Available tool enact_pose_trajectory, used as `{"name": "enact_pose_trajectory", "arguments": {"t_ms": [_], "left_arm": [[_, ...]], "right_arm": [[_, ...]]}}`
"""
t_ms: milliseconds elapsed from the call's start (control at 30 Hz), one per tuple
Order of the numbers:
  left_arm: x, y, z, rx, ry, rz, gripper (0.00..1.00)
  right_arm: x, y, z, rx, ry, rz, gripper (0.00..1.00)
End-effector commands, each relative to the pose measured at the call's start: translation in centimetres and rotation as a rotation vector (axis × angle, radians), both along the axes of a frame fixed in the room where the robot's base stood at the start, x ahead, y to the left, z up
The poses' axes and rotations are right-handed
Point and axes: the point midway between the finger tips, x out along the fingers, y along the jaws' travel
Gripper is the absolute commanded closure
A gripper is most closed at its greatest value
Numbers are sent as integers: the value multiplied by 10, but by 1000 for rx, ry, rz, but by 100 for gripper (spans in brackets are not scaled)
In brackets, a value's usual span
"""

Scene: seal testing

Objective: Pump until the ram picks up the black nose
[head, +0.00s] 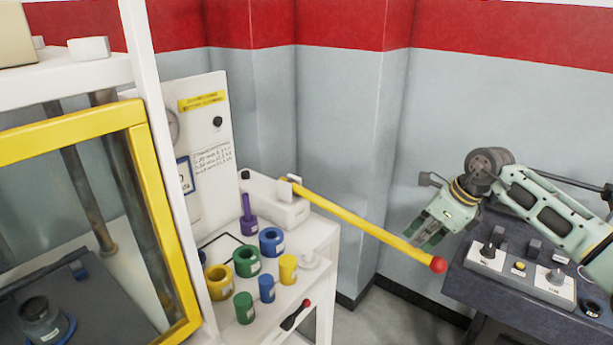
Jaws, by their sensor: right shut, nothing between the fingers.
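A yellow pump lever (360,222) with a red knob (438,265) at its end slopes down to the right from a white pump block (272,202). My right gripper (430,234) is shut and empty, its fingers pointing down just above the lever near the knob. I cannot tell whether it touches the lever. At lower left, behind the yellow-framed guard (165,225), a dark round piece (40,318) stands on a blue base. I cannot tell whether it is the black nose. The ram's lower end is not clearly seen. My left gripper is out of view.
A white bench (316,236) holds several coloured cups and rings, including a purple piece (248,218) and a green ring (246,261). A black tool with a red tip (296,314) lies below. A dark table (480,290) with a control box (520,276) stands at right.

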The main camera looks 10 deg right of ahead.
Motion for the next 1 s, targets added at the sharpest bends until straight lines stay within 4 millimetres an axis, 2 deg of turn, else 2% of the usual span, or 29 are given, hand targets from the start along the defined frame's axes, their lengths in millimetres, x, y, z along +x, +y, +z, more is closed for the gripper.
{"name": "enact_pose_trajectory", "arguments": {"t_ms": [333,767,867,1000], "left_arm": [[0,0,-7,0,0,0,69],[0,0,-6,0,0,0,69],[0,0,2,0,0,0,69],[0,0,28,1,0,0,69]], "right_arm": [[-1,-1,-12,-2,4,0,100],[-1,-1,-12,-2,4,-1,100],[0,0,-1,-1,2,0,100],[1,1,32,-1,1,0,100]]}}
